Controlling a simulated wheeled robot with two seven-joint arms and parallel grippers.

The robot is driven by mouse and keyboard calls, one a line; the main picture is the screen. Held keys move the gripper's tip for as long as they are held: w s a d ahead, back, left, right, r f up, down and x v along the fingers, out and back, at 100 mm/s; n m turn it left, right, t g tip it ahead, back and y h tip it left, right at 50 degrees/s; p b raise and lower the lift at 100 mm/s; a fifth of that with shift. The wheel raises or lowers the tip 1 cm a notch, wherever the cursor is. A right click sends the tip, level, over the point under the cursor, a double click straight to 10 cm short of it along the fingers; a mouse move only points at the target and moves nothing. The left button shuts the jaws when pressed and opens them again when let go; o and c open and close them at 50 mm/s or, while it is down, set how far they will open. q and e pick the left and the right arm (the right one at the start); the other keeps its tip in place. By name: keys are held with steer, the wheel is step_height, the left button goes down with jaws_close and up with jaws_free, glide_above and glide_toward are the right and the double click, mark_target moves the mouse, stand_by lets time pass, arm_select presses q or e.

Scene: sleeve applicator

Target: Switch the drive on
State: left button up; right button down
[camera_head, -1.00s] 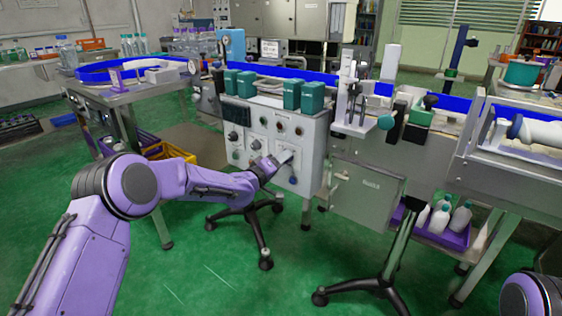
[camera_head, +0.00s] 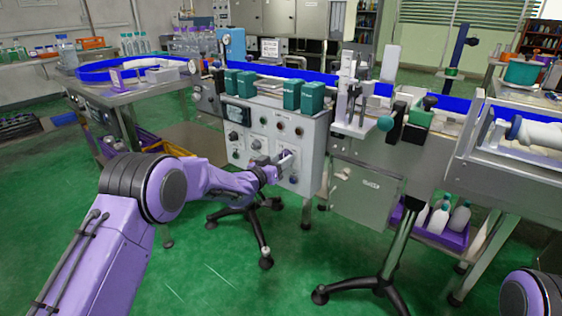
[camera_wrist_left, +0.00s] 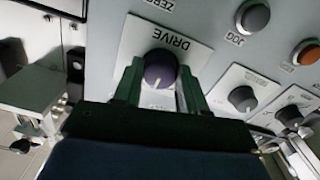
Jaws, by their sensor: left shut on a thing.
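The control panel (camera_head: 308,137) is a pale upright box with several knobs and buttons. In the left wrist view, the dark purple drive knob (camera_wrist_left: 160,68) sits on a white plate (camera_wrist_left: 190,48) marked DRIVE, with a white pointer line on its face. My left gripper (camera_wrist_left: 160,85) has its two fingers on either side of the knob and is shut on it. In the head view my left gripper (camera_head: 281,163) is at the lower part of the panel and hides the knob. My right gripper is out of view; only part of that arm shows at the lower right.
Other knobs, such as a black one (camera_wrist_left: 243,98), and a grey JOG button (camera_wrist_left: 253,17) are beside the drive plate. A grey cabinet door (camera_head: 365,195) hangs right of the panel. A wheeled stand leg (camera_head: 262,235) is below.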

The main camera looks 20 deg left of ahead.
arm_select(q)
steer(key=shift+f+m+b, duration=0.15)
steer(key=shift+m+b, duration=0.85)
steer(key=shift+m, duration=3.2)
steer(key=o, duration=1.1)
steer(key=shift+c, duration=0.2)
steer(key=shift+s+a, duration=0.1)
steer(key=p+v, duration=0.1)
steer(key=v, duration=0.9)
steer(key=shift+s, duration=0.2)
